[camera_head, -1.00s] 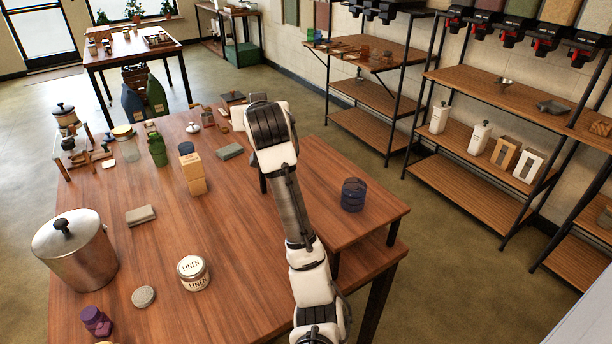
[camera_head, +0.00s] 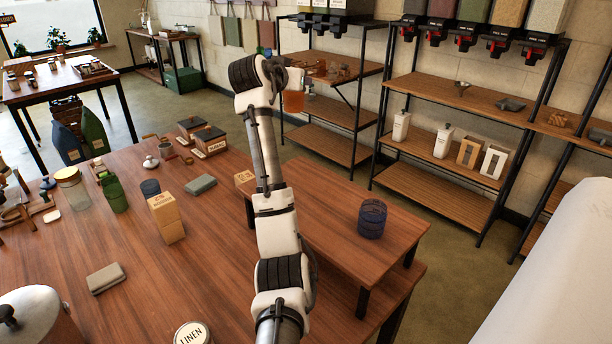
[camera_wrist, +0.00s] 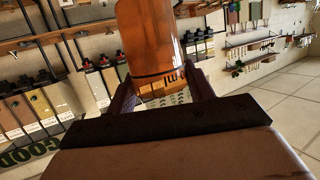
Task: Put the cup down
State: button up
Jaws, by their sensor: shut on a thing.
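An amber see-through cup (camera_head: 293,97) with dark markings is held in the air beyond my wrist, seen against the far shelf rack. In the wrist view the cup (camera_wrist: 150,38) is large, tilted, and cut off by the top edge. My gripper (camera_wrist: 164,88) is shut on it, with one dark finger on each side. In the head view my own wrist mostly hides the gripper. Nothing shows touching the cup from below.
A dark blue ribbed cup (camera_head: 372,218) stands on the low wooden riser (camera_head: 335,238) at the table's right. The riser around the blue cup has free room.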

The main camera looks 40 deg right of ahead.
notch_tip(320, 180, down, 18)
jog(key=p, duration=0.3)
jog(key=shift+f+p, duration=0.15)
jog(key=shift+p, duration=0.15)
jog(key=shift+f, duration=0.1)
jog(key=o, duration=0.5)
jog(key=shift+f, duration=0.1)
jog(key=o, duration=0.4)
jog(key=shift+o, duration=0.2)
jog(key=shift+r, duration=0.3)
jog(key=p+v, duration=0.3)
jog(key=v, duration=0.9)
